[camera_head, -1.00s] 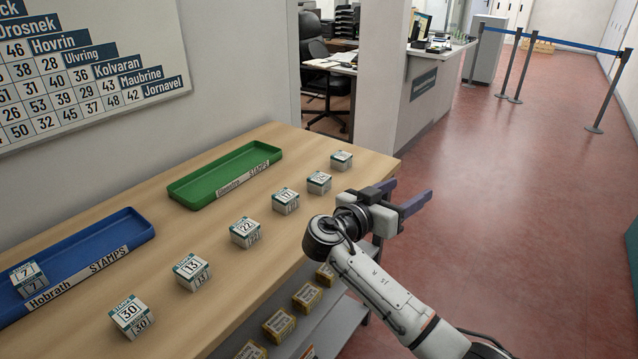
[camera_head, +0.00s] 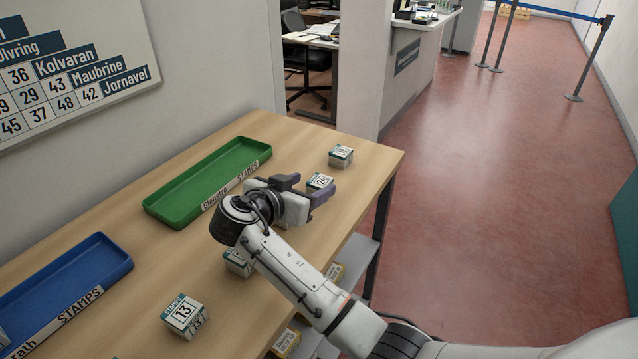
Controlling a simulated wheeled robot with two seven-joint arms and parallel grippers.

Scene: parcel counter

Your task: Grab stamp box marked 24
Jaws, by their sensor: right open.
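The stamp box marked 24 (camera_head: 320,181) is a small white cube with a teal band. It sits on the wooden counter and its lower part is hidden by my gripper. My right gripper (camera_head: 309,188) is open, its two dark fingers pointing right toward this box. From this angle I cannot tell whether the box is between the fingers. My left gripper is not in view.
Another stamp box (camera_head: 340,156) stands just beyond, near the counter's far end. The box marked 13 (camera_head: 184,314) and a partly covered box (camera_head: 238,262) stand nearer. A green tray (camera_head: 178,203) and a blue tray (camera_head: 62,285) lie along the wall side.

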